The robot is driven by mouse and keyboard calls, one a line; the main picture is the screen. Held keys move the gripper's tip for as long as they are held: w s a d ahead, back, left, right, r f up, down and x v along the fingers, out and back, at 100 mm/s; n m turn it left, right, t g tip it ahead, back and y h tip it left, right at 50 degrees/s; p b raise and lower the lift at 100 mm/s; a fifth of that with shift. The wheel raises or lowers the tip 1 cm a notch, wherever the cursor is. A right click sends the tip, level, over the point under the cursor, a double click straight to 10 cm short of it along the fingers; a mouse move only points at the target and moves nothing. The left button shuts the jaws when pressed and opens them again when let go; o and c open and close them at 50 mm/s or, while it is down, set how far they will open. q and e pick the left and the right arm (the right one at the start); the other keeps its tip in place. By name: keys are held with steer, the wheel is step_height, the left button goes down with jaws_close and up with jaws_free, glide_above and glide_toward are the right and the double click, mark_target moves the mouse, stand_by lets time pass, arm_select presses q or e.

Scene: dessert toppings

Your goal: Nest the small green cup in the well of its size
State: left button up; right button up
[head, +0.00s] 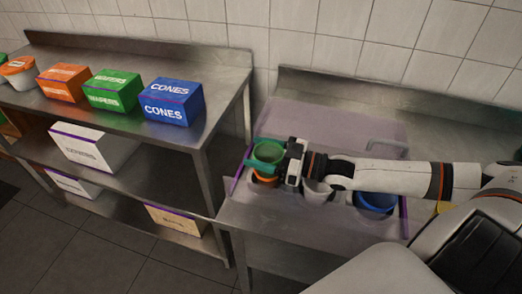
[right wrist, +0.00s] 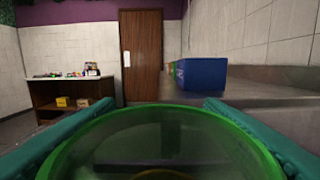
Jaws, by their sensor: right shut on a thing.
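The small green cup (head: 268,152) is upright between the teal fingers of my right gripper (head: 266,158), at the left end of a purple-edged tray on the right counter. The right wrist view shows the green cup's wide rim (right wrist: 160,112) close up, with a finger of the right gripper (right wrist: 160,135) on each side. Just below the cup in the head view is an orange cup or well (head: 265,182), mostly covered. I cannot tell whether the green cup touches it. A white cup (head: 316,194) and a blue cup (head: 375,202) sit farther right, partly hidden by my arm. My left gripper is out of view.
The tray's purple edge (head: 238,178) is left of the cup. A translucent lilac panel (head: 330,122) stands behind. The left shelf holds orange (head: 64,82), green (head: 114,91) and blue boxes (head: 171,102). A gap separates the two counters.

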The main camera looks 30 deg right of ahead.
steer(key=o, duration=1.2)
steer(key=shift+r, duration=0.15)
step_height(320, 180, up, 9)
steer(key=p, duration=0.9)
stand_by(0.4)
